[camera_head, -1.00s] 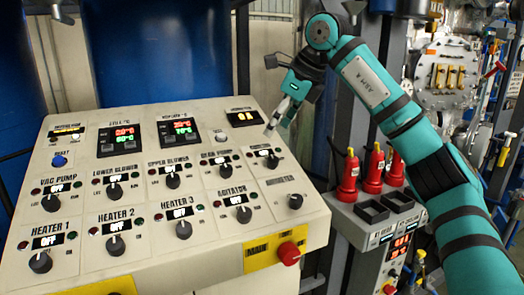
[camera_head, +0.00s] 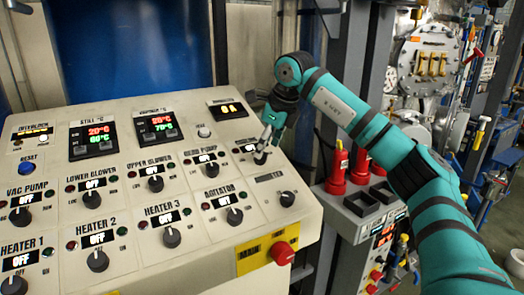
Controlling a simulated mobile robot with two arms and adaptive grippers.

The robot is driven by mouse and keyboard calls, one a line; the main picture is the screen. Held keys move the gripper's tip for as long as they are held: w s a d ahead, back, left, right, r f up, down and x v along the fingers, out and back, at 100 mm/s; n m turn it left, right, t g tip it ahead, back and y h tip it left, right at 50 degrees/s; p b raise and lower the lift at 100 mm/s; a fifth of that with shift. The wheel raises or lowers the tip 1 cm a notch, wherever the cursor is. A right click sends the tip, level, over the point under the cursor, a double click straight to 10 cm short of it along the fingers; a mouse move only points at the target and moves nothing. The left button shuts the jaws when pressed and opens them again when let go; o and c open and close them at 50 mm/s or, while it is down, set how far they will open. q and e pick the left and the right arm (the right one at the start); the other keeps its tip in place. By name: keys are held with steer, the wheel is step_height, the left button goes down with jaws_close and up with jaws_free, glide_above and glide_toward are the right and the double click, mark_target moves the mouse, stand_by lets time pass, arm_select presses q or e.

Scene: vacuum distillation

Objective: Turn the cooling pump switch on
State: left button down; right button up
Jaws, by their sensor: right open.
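The control panel (camera_head: 137,257) has rows of dark rotary switches under small displays. The switch at the upper right (camera_head: 260,158) is a dark knob; its label is partly covered and too small to read, so I cannot confirm that it is the cooling pump's. My right gripper (camera_head: 264,147) is open, with its fingers pointing down at this knob. The fingertips are at or just above it; I cannot tell whether they touch. They hide part of the knob and its display. My left gripper is not in view.
The gear pump knob (camera_head: 211,178) is left of my right gripper, and another knob (camera_head: 287,199) is below right. A red button (camera_head: 282,253) is on the panel's front edge. Red bottles (camera_head: 337,171) stand in a rack to the right, below my arm.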

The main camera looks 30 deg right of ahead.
steer(key=shift+x, duration=1.25)
steer(key=shift+w+f+p, duration=0.25)
steer(key=shift+f+p, duration=0.05)
steer(key=shift+f, duration=0.3)
steer(key=c, duration=1.1)
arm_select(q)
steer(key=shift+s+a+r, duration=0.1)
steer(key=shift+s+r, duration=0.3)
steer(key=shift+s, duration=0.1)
arm_select(e)
steer(key=shift+c, duration=0.2)
